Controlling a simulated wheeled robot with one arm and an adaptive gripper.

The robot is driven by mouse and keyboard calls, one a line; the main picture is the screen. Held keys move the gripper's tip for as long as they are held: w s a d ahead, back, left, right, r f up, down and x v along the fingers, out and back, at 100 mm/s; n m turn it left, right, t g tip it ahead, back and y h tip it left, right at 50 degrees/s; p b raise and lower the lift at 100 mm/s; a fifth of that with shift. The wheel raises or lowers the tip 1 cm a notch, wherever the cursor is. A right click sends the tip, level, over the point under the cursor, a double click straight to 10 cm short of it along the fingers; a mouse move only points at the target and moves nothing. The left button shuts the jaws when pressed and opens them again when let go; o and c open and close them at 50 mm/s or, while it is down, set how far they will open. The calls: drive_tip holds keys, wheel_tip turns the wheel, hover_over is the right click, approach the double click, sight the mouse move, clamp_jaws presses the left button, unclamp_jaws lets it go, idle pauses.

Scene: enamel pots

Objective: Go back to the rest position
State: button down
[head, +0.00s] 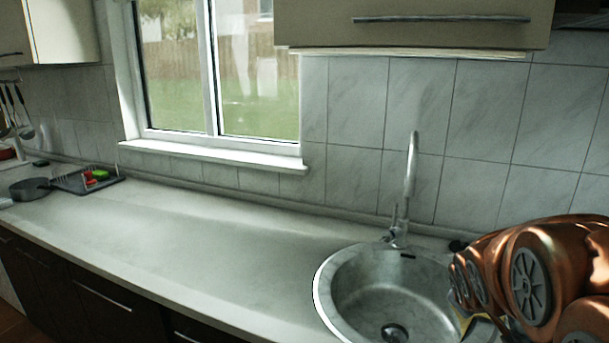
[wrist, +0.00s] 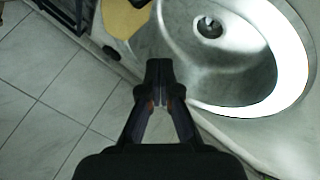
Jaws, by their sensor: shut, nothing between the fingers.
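My gripper (wrist: 159,80) is shut and empty in the wrist view, its fingertips pressed together. My copper-coloured arm fills the lower right of the head view, folded near the right side of the sink (head: 345,285). I cannot make out the fingertips clearly in the head view.
A tall tap (head: 410,170) stands behind the sink. The worktop (head: 200,240) is bare to the left. A dark pan (head: 30,189) and a dark rack (head: 75,182) with red and green items sit at its far left end. A wall cabinet (head: 410,25) hangs above.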

drive_tip(key=s+a+m+g+y+p, duration=0.2)
drive_tip(key=s+a+g, duration=0.2)
drive_tip(key=s, duration=1.1)
drive_tip(key=s+a+m+g+y+p, duration=0.1)
drive_tip(key=s+a+g, duration=0.3)
drive_tip(key=s+a, duration=0.6)
drive_tip(key=s+f+m, duration=0.1)
drive_tip(key=s, duration=0.3)
drive_tip(key=shift+s+a+m+g+y+p, duration=0.2)
drive_tip(key=shift+s+m+g+y+p, duration=0.1)
drive_tip(key=shift+s+y+p, duration=0.1)
drive_tip(key=shift+d, duration=0.1)
